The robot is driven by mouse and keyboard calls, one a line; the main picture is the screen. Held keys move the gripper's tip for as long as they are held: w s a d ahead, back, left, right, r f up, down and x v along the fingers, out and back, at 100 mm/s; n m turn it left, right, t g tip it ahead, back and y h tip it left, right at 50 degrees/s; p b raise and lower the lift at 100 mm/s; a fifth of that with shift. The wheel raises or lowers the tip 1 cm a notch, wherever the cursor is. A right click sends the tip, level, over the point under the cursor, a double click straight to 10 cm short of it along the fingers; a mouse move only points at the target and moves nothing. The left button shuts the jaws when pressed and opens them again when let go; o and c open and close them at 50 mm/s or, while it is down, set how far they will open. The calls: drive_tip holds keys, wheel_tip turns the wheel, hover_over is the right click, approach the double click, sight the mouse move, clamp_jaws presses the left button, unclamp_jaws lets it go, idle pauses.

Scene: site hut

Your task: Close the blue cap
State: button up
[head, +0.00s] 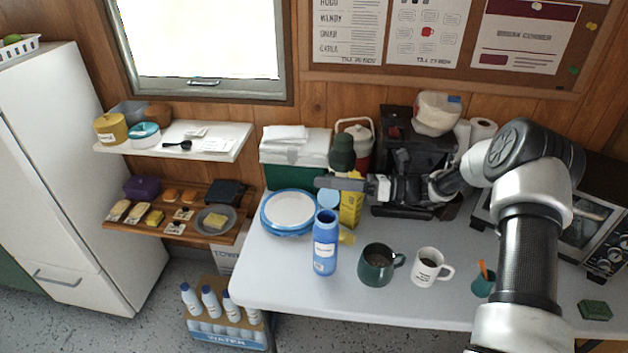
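A blue bottle (325,258) with a white label stands upright on the table, left of the green mug. Its light blue cap (328,199) appears tipped up open behind the bottle's mouth. My gripper (328,183) reaches in from the right, pointing left, and is just above and behind the cap in the picture. A small gap or light contact between gripper and cap cannot be told apart. The fingers are seen side-on, so their opening is hidden. Nothing is visibly held.
A green mug (377,267), a white mug (427,269) and a teal cup (482,283) stand right of the bottle. Blue-rimmed plates (268,222), a yellow box (350,208) and a dark green flask (342,152) are close by. The front left tabletop is clear.

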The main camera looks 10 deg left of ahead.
drive_tip(key=a, duration=0.3)
drive_tip(key=shift+a, duration=0.3)
clamp_jaws()
